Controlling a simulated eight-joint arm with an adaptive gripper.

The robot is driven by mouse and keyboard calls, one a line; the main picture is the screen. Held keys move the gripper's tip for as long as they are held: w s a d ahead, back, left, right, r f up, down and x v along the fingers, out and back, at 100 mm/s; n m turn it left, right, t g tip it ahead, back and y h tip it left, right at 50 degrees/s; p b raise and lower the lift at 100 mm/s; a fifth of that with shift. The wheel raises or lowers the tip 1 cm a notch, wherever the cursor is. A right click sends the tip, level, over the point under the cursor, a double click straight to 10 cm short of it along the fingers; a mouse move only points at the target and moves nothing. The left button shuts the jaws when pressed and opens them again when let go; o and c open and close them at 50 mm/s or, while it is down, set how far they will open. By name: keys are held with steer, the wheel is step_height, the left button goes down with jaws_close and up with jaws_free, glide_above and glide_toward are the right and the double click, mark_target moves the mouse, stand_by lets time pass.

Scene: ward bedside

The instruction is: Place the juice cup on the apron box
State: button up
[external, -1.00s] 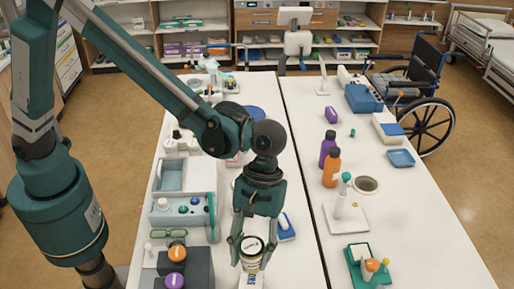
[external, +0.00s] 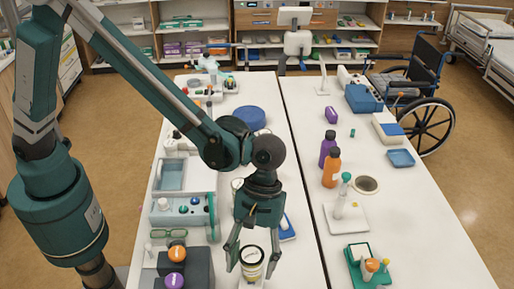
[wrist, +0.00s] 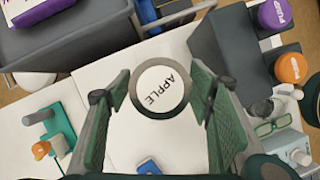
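The juice cup (external: 252,265) is a small upright cup with a dark-rimmed white lid. In the wrist view its lid (wrist: 160,89) reads APPLE. My gripper (external: 252,268) is around the cup, one finger on each side. The fingers stand apart with a gap to the cup in the external view, so the gripper looks open.
A dark stand with an orange-capped bottle (external: 177,252) and a purple-capped one (external: 175,281) is close on the left. A blue item (external: 286,228) lies to the right. A green tray (external: 367,268) is across the table gap.

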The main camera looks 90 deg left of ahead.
steer(key=shift+r, duration=0.1)
stand_by(0.3)
steer(key=v, duration=1.2)
steer(key=shift+a, duration=0.1)
stand_by(0.5)
steer(key=s+a+r+m+t, duration=0.1)
steer(key=s+a+r+m, duration=0.1)
steer(key=s+a+r, duration=0.3)
steer(key=s+a+r+m+t+y, duration=0.1)
steer(key=s+a+r+m+t, duration=0.1)
steer(key=s+a, duration=0.35)
steer(key=s+a+r+m+t, duration=0.1)
steer(key=s+a+r+m, duration=0.15)
steer(key=a, duration=0.55)
steer(key=s+a+f+m+t+y, duration=0.1)
steer(key=s+a+m+t+y, duration=0.2)
steer(key=s+a, duration=1.2)
steer(key=s+m+t, duration=0.2)
steer(key=m, duration=0.2)
steer(key=shift+a+f, duration=0.15)
steer(key=shift+f, duration=0.15)
